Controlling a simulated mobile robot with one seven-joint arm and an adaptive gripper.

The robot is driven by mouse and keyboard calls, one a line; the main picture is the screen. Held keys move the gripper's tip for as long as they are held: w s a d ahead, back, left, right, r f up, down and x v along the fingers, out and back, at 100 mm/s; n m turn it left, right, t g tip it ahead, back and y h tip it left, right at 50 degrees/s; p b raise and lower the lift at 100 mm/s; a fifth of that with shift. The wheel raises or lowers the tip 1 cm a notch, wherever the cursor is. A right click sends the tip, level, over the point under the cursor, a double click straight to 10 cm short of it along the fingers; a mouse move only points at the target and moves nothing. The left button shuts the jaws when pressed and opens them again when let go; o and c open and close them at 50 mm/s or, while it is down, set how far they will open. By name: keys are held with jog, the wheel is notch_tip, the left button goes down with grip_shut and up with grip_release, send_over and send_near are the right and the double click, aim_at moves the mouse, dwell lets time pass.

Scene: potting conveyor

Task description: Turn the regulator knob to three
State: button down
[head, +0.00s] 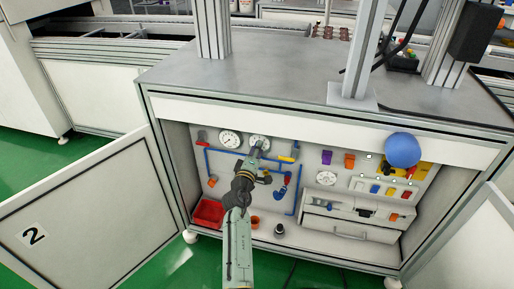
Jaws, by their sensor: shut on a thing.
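My gripper (255,153) reaches into the open cabinet, its tip at the back panel (226,160) just below the right one of two round gauges (258,141). It is shut on what appears to be the regulator knob. The knob is hidden behind the fingers, so its number and pointer cannot be read. The left gauge (230,139) is in plain view, but its needle is too small to read. Blue piping (225,152) runs across the panel on both sides of my arm.
A red bin (208,213) stands at the cabinet's lower left. A blue lever (282,190) is right of my gripper. A blue ball (402,150) is at the upper right, before yellow and red parts. A grey drawer (350,228) is lower right. Open doors (90,215) flank the cabinet.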

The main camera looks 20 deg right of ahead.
jog(key=n+p, duration=0.5)
jog(key=n, duration=0.7)
jog(key=shift+r, duration=0.15)
dwell(0.3)
jog(key=c, duration=1.4)
grip_release()
jog(key=shift+o, duration=0.2)
jog(key=v, duration=1.2)
